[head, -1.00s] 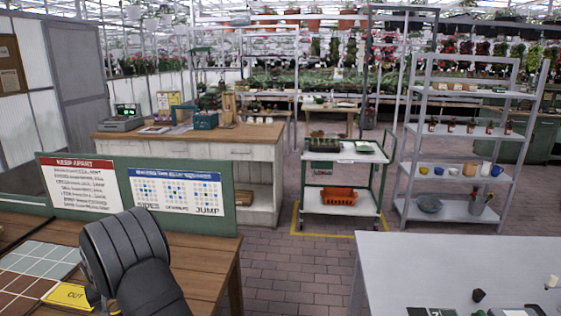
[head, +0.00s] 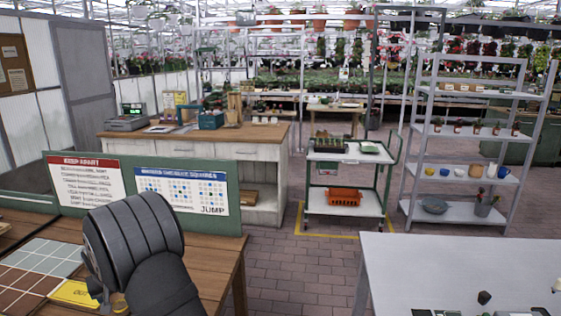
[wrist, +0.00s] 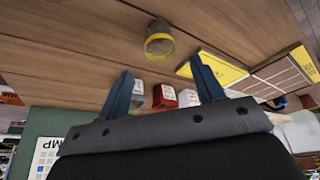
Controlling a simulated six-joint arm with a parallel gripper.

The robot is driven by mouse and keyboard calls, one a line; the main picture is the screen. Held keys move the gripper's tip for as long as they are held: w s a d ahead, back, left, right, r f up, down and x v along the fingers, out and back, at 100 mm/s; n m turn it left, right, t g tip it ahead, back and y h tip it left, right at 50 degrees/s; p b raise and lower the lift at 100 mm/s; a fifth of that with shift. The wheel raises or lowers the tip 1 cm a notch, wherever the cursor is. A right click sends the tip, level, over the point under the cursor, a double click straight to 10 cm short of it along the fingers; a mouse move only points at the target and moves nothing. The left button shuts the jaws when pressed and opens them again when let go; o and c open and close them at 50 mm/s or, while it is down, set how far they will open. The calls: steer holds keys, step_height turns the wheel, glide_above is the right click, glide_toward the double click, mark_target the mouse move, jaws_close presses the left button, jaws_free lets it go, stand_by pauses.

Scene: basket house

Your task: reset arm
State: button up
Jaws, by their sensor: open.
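My arm shows at the lower left in the head view, dark and bulky, over the wooden table. It hides most of my gripper there. In the wrist view my gripper (wrist: 165,88) has its two blue fingers spread apart with nothing held between them. Beyond the fingers, a small red container (wrist: 164,97) and a white one (wrist: 188,98) stand on the wooden table (wrist: 80,45). A round yellow-rimmed object (wrist: 159,45) sits on the wood, apart from the fingers. It also shows in the head view, partly hidden, beside my arm.
A yellow card (head: 74,292) and a tiled board (head: 45,257) lie on the table's left. A green panel with signs (head: 190,190) stands along its back edge. A grey table (head: 450,265) stands at the right, with paved floor (head: 300,270) between them.

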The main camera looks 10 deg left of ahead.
steer(key=x, duration=0.7)
steer(key=shift+f, duration=0.4)
steer(key=shift+w+a+f, duration=0.15)
steer(key=shift+a, duration=0.05)
step_height(320, 180, up, 4)
steer(key=w+d+r, duration=0.4)
steer(key=d+r, duration=0.3)
steer(key=d, duration=0.4)
steer(key=w+d+m+h, duration=0.1)
steer(key=w+d+m, duration=0.1)
steer(key=w+d, duration=0.5)
steer(key=w+d+m+t, duration=0.1)
steer(key=w+d+m, duration=0.15)
steer(key=d, duration=0.75)
steer(key=w+d+m+h, duration=0.1)
steer(key=w+d, duration=0.4)
steer(key=d, duration=0.4)
steer(key=w+d+m+h, duration=0.1)
steer(key=d+m, duration=0.4)
steer(key=d, duration=2.4)
steer(key=shift+h, duration=0.5)
steer(key=shift+w, duration=0.1)
steer(key=a+n+y, duration=0.1)
steer(key=a+n, duration=0.2)
steer(key=a, duration=1.8)
steer(key=shift+w+n+y, duration=0.2)
steer(key=shift+n+y, duration=0.1)
steer(key=shift+n, duration=0.05)
